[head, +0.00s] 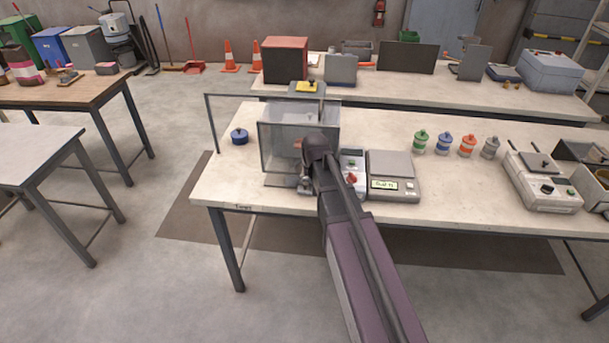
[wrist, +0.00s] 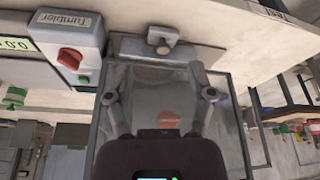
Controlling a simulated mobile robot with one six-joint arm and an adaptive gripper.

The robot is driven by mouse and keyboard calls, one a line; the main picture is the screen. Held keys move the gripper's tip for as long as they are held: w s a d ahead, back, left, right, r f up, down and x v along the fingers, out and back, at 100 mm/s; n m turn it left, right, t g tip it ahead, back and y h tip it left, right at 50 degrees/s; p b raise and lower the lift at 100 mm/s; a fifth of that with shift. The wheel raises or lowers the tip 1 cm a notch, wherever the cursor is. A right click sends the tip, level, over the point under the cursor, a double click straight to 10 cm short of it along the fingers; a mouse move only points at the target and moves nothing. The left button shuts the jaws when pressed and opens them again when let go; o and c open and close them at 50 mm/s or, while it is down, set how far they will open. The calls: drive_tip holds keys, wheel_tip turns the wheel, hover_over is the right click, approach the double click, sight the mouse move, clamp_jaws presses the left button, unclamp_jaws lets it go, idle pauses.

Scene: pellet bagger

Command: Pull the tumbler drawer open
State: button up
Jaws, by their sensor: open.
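The tumbler is a box with a clear, grey-framed front panel (head: 285,150) near the left end of the front bench. In the wrist view its panel (wrist: 150,80) fills the middle, with a dim red shape behind it. A grey drawer front (wrist: 135,48) with a small knob-like handle (wrist: 163,36) shows at the panel's edge by the bench top. It looks closed. My gripper (wrist: 160,97) is open and empty, its two fingers apart in front of the panel, with the handle beyond the fingertips. In the head view my arm hides most of the gripper and drawer.
A control box (wrist: 70,42) labelled Tumbler, with a red knob, stands beside the drawer. A scale (head: 392,175) stands to its right. A blue-lidded jar (head: 239,136) stands left, near a clear shield (head: 222,118). Floor before the bench (head: 250,320) is clear.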

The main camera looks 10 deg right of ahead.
sight(305, 184)
drive_tip(key=shift+t, duration=0.5)
drive_tip(key=w, duration=0.1)
drive_tip(key=w+r, duration=0.1)
drive_tip(key=w, duration=0.1)
drive_tip(key=w+r+p, duration=0.1)
drive_tip(key=shift+w+r, duration=0.15)
drive_tip(key=shift+w, duration=0.05)
drive_tip(key=b+x, duration=1.3)
drive_tip(key=shift+f, duration=0.4)
drive_tip(key=shift+w, duration=0.1)
clamp_jaws()
